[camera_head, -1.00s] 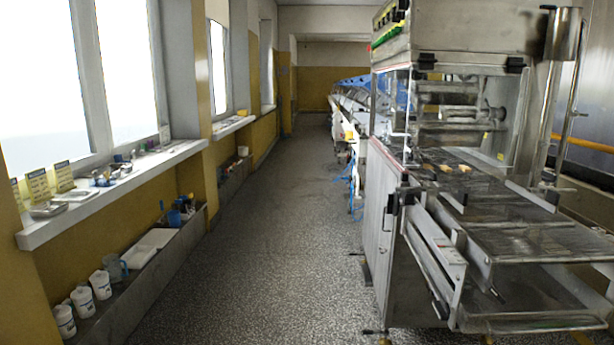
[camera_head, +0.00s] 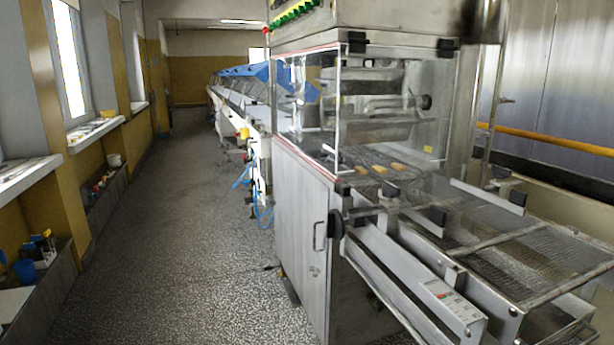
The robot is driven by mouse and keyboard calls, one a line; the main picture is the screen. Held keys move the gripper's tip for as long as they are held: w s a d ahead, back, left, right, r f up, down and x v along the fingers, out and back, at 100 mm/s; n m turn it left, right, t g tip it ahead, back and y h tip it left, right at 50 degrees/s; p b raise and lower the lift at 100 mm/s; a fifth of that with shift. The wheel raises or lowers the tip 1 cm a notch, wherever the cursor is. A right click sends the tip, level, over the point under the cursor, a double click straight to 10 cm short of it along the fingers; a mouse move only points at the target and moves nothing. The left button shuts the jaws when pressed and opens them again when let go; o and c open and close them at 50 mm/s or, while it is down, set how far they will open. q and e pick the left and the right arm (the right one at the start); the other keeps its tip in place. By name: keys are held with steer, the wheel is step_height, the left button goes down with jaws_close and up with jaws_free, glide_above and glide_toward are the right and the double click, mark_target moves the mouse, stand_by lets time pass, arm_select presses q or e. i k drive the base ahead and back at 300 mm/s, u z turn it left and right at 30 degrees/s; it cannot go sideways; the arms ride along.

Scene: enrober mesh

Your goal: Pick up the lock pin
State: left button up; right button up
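I cannot make out the lock pin in the head view; it may be hidden or too small to tell. The steel enrober machine (camera_head: 300,215) stands at the right, with its wire mesh belt (camera_head: 490,240) running out toward the lower right. Black knobs, one of them a round black knob (camera_head: 335,228), sit along its side. Neither of my grippers is in view.
Several small tan pieces (camera_head: 397,167) lie on the mesh near the clear guard (camera_head: 308,105). A speckled floor aisle (camera_head: 180,230) runs free at the left. A windowsill (camera_head: 25,178) and a low ledge (camera_head: 50,275) with small items line the left wall.

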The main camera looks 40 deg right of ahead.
mark_target(345, 190)
steer(key=i, duration=1.85)
steer(key=z, duration=2.4)
